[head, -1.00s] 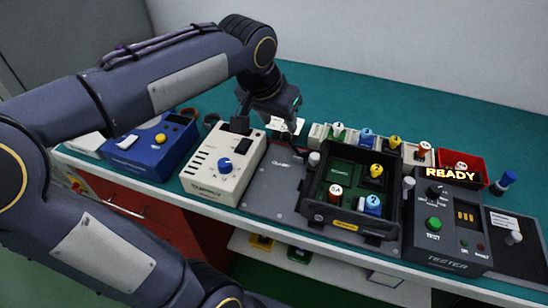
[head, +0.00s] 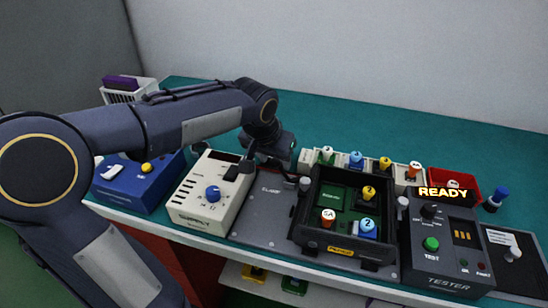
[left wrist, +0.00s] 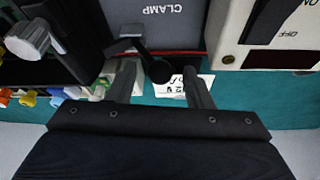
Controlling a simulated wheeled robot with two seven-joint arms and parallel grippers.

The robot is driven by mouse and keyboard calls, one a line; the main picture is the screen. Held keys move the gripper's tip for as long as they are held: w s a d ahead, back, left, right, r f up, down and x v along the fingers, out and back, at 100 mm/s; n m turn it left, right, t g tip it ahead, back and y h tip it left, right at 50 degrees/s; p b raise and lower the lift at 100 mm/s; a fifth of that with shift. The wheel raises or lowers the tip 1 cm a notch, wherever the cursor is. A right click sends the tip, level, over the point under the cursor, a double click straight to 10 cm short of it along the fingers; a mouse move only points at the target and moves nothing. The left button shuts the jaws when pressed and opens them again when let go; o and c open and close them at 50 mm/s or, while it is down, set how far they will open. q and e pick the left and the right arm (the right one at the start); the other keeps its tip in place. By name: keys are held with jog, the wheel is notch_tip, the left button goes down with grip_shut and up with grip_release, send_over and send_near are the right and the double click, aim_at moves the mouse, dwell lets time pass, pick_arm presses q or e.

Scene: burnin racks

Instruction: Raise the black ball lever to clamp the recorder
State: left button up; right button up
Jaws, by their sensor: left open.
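The black ball lever (left wrist: 158,72) shows in the left wrist view, at the edge of the grey plate marked CLAMP (left wrist: 172,28). My left gripper (left wrist: 160,85) is open, with one finger on each side of the lever's ball; I see no firm grip on it. In the head view my left gripper (head: 264,158) is low behind the plate (head: 264,205), and the lever is hidden there. A black open-topped box (head: 345,251) holding numbered coloured plugs sits on the plate; it appears to be the recorder. My right gripper is out of view.
A cream supply unit (head: 205,212) with a blue knob stands close left of the plate. A black tester (head: 440,260) reading READY stands right of the box. Several coloured-top plugs and a red bin (head: 467,186) line the back. The green bench (head: 330,120) behind is clear.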

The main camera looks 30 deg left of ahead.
aim_at(295, 181)
pick_arm(q)
grip_shut()
jog(key=shift+w+d+r+y+p, duration=0.1)
jog(key=shift+d+r+y+p, duration=0.2)
jog(key=shift+d+y, duration=0.2)
jog(key=shift+w+d+r+m+g+y, duration=0.15)
jog(key=shift+d+m+g+y, duration=0.15)
jog(key=shift+d+y, duration=0.25)
jog(key=shift+w+d+m+g+y, duration=0.2)
jog(key=shift+d+y, duration=0.55)
jog(key=shift+y, duration=0.35)
jog(key=shift+w+d+m+g+y, duration=0.2)
jog(key=shift+d+y, duration=0.5)
jog(key=shift+y, duration=0.35)
grip_release()
